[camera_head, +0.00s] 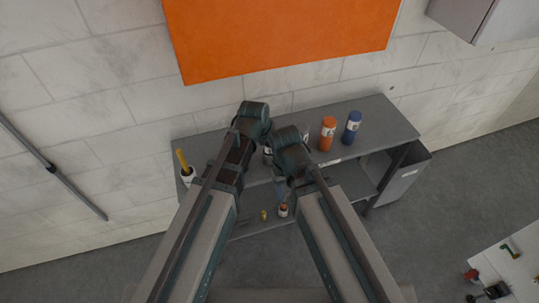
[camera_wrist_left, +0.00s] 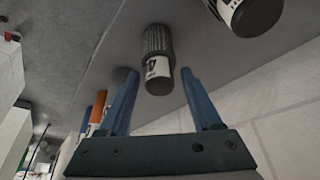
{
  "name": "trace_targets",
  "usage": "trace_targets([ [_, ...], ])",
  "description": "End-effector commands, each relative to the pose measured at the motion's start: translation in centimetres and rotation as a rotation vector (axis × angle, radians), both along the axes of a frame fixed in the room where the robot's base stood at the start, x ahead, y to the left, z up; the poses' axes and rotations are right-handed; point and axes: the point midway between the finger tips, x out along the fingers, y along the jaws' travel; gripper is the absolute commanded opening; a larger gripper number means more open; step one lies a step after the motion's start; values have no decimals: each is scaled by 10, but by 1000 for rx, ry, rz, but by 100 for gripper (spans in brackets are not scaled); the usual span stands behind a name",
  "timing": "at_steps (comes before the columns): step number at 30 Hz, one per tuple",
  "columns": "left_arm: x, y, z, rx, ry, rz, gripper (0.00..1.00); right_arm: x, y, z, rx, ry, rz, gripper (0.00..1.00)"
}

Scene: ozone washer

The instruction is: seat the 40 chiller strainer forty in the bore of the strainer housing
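A dark ribbed cylinder with a white label (camera_wrist_left: 157,62) shows in the left wrist view. It may be the strainer, but I cannot read its label fully. My left gripper (camera_wrist_left: 160,72) is open, with its two blue fingers on either side of the cylinder's near end in the picture and visible gaps to both. In the head view, my arms cover the middle of the grey shelf unit (camera_head: 385,115) and hide my left gripper. My right gripper's fingers are not clear there. I cannot make out the strainer housing with its bore.
An orange bottle (camera_head: 327,134) and a blue bottle (camera_head: 351,127) stand on the shelf top. A white holder with a yellow item (camera_head: 187,172) is at its left end. Another dark, white-labelled cylinder (camera_wrist_left: 240,14) is close by. A white table (camera_head: 510,270) stands lower right.

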Motion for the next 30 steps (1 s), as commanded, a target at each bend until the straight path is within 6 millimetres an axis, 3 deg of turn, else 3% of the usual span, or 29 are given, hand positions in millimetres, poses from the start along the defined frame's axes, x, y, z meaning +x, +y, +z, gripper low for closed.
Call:
trace_targets([
  [2, 0, 0, 0, 0, 0, 0, 49, 0, 0, 0, 0, 0, 0, 64],
  [10, 0, 0, 0, 0, 0, 0, 0, 0, 0, 0, 0, 0, 0, 64],
  [30, 0, 0, 3, 0, 0, 0, 0, 0, 0, 3, 0, 0, 0, 64],
])
